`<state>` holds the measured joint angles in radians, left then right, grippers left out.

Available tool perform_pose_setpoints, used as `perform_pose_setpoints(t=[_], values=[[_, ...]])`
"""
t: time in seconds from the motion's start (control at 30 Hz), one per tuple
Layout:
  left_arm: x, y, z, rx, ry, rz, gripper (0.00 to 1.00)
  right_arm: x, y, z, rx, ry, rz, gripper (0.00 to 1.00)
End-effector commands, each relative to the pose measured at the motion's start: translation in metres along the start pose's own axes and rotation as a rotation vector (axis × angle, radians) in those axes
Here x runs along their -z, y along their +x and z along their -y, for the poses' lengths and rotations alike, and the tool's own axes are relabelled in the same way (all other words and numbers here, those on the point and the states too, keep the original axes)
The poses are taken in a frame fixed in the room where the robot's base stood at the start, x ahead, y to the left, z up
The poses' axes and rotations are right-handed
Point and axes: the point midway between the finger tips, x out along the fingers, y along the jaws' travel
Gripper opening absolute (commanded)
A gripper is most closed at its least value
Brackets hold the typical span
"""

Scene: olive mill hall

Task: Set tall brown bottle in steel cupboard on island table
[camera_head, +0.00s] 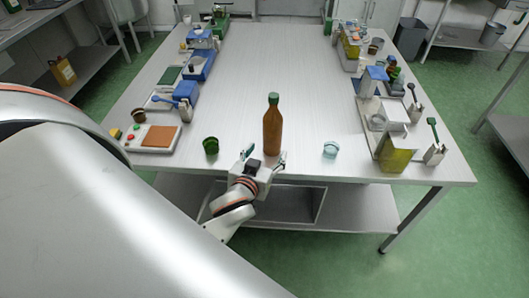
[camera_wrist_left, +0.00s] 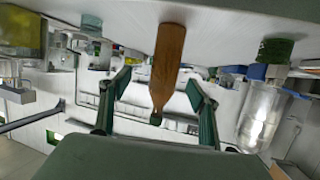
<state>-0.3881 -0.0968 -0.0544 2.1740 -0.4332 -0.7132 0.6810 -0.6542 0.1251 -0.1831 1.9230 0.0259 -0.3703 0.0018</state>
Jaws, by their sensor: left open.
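The tall brown bottle (camera_head: 272,128) with a green cap stands upright on the island table (camera_head: 270,60), near its front edge. My left gripper (camera_head: 263,157) is at the front edge, just in front of the bottle, with its fingers apart. In the left wrist view the picture is inverted; the bottle (camera_wrist_left: 168,62) shows between the spread fingers of the left gripper (camera_wrist_left: 155,105), with gaps on both sides. My right gripper is not in view. Pale cabinet doors (camera_head: 382,12) show at the back right; I cannot tell whether these are the steel cupboard.
A green cup (camera_head: 210,146) stands left of the bottle and a clear glass (camera_head: 330,149) right of it. Trays and tools line both long sides of the table. A yellow-green container (camera_head: 393,152) stands at the right front. The table's middle is clear.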

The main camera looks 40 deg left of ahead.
Motion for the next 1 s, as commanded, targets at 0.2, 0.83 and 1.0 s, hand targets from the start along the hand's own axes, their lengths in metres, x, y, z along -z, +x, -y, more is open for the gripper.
perform_pose_setpoints(t=[0.2,0.83,1.0], values=[[-0.134,-0.036,-0.046,-0.266,0.219,0.158,0.62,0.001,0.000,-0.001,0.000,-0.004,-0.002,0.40],[-0.245,-0.101,-0.062,-0.485,0.364,0.260,0.62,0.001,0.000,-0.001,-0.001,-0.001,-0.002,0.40],[-0.245,-0.100,-0.062,-0.484,0.364,0.260,0.62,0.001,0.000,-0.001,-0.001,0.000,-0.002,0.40]])
